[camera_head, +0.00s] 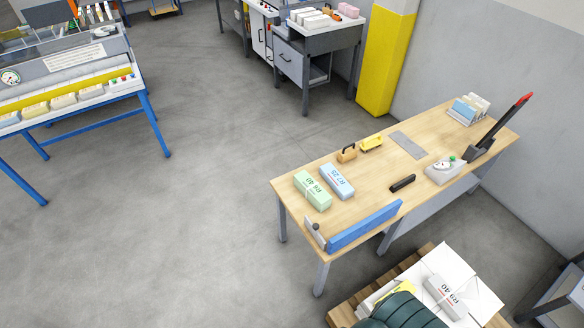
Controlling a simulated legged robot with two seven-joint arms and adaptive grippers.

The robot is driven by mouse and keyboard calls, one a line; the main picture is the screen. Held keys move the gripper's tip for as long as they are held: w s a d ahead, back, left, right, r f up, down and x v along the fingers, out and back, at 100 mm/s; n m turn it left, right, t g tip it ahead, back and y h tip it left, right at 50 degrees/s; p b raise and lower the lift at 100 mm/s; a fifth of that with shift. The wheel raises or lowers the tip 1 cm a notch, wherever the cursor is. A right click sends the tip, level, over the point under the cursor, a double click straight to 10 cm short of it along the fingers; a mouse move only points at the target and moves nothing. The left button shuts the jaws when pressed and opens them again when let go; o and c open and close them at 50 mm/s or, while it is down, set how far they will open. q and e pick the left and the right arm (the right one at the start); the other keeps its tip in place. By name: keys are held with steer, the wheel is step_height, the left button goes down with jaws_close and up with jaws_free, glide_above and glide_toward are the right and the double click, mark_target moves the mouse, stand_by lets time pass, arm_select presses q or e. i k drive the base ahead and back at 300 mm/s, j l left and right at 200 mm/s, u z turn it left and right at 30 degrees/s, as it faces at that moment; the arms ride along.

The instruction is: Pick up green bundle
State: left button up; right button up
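The green bundle (311,191) is a pale green wrapped block with dark printed marks on it. It lies flat near the left end of a wooden-topped table (375,178). A similar pale blue bundle (337,181) lies close beside it on the right. Neither of my grippers is in view, and nothing is touching the green bundle from above.
A blue bar-like piece (364,226) lies along the table's front edge. A stamp-like wooden item (347,153) and a yellow item (371,143) stand behind the bundles. A loaded pallet (342,314) is in front. A yellow pillar (386,62) stands behind. Open floor lies left.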

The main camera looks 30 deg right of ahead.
mark_target(312, 191)
steer(key=i, duration=2.2)
steer(key=i+z, duration=0.2)
steer(key=z, duration=0.2)
steer(key=i+z, duration=0.15)
steer(key=z, duration=0.25)
steer(key=i+j+z, duration=0.15)
steer(key=z, duration=0.25)
steer(key=i+j+z, duration=0.15)
steer(key=z, duration=0.25)
